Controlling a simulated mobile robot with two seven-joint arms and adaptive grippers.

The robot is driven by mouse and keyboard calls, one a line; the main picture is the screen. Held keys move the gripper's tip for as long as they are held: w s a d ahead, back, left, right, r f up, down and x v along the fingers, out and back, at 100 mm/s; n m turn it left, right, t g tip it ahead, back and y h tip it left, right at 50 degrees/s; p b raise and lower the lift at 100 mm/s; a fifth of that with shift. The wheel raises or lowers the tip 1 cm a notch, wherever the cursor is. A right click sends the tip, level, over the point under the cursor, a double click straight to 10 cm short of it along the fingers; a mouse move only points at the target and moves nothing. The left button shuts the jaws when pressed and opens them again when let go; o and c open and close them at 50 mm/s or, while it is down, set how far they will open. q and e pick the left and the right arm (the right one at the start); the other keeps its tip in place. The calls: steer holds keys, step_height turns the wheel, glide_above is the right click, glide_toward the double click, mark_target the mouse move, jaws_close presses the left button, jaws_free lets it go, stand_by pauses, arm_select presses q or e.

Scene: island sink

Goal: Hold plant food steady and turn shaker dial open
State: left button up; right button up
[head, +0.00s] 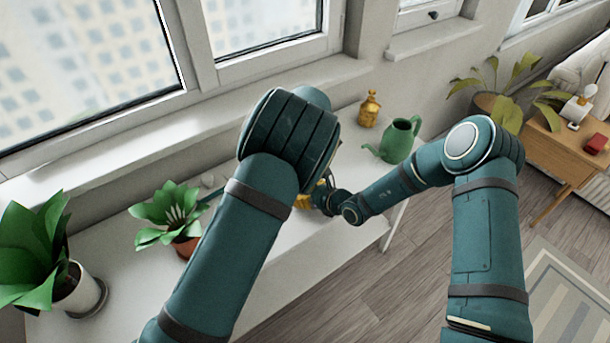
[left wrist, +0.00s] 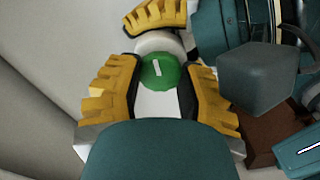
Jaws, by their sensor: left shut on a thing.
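The plant food shaker shows in the left wrist view as a white container with a round green dial (left wrist: 160,71) bearing a short white mark. My left gripper (left wrist: 160,90) has its yellow fingers on both sides of the white container, shut on it. In the head view my left arm hides this gripper and the shaker. My right gripper (head: 314,197) reaches in from the right, low over the white table. One of its yellow fingers shows in the left wrist view just beyond the dial; the other is hidden, so its opening is unclear.
On the white table (head: 95,262) stand a green watering can (head: 398,141), a gold bottle (head: 369,109), a potted plant (head: 168,214) and a larger plant in a white pot (head: 83,290). The window wall runs behind. A wooden cabinet (head: 555,152) stands at right.

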stand_by(0.5)
arm_select(q)
steer(key=o, duration=1.2)
steer(key=shift+o, duration=0.2)
step_height(320, 180, up, 12)
arm_select(e)
steer(key=o, duration=1.4)
steer(key=shift+c, duration=0.2)
